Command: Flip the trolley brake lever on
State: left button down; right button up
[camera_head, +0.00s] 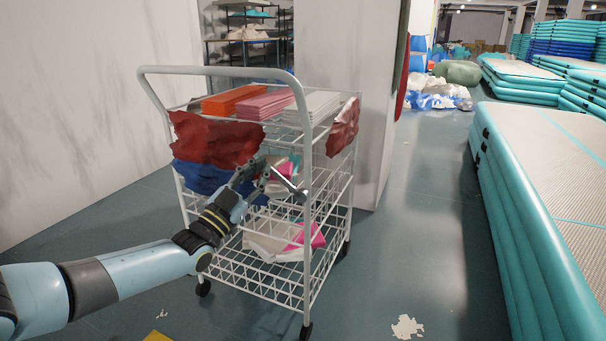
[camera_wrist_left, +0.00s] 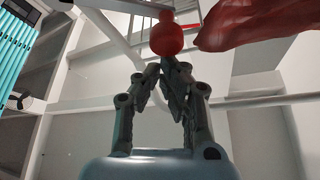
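The white wire trolley (camera_head: 309,220) stands in the middle of the head view, on dark castors. My left gripper (camera_head: 272,171) is at its near side, below the top shelf. A short metallic bar (camera_head: 287,184) shows beside the fingers; I cannot tell whether it is the brake lever. In the left wrist view a round red knob (camera_wrist_left: 166,38) is just beyond the tips of my left gripper (camera_wrist_left: 166,64), whose fingers are drawn together with nothing clearly between them. Whether they touch the knob is unclear. My right gripper is not in view.
Red cloth (camera_head: 215,139) hangs over the trolley's side. Orange, pink and white stacks (camera_head: 267,104) lie on its top shelf. A white pillar (camera_head: 346,60) stands behind it. Teal inflatable tracks (camera_head: 520,215) lie at the right, with open floor (camera_head: 415,260) between.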

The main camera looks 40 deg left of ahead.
pick_arm(q)
jog(key=shift+s+a+f+n+y, duration=0.1)
jog(key=shift+a+f+n+y, duration=0.25)
jog(key=shift+n+y, duration=0.4)
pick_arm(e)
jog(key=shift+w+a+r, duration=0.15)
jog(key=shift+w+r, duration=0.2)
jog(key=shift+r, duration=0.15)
pick_arm(q)
notch_tip(320, 180, up, 4)
jog(key=d+p, duration=0.2)
jog(key=p, duration=0.1)
jog(key=a+v, duration=0.1)
jog(key=v, duration=0.9)
jog(key=shift+p, duration=0.4)
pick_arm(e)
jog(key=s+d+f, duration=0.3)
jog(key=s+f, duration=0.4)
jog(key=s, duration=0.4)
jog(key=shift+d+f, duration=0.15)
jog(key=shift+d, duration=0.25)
pick_arm(q)
jog(key=shift+s+d+f, duration=0.1)
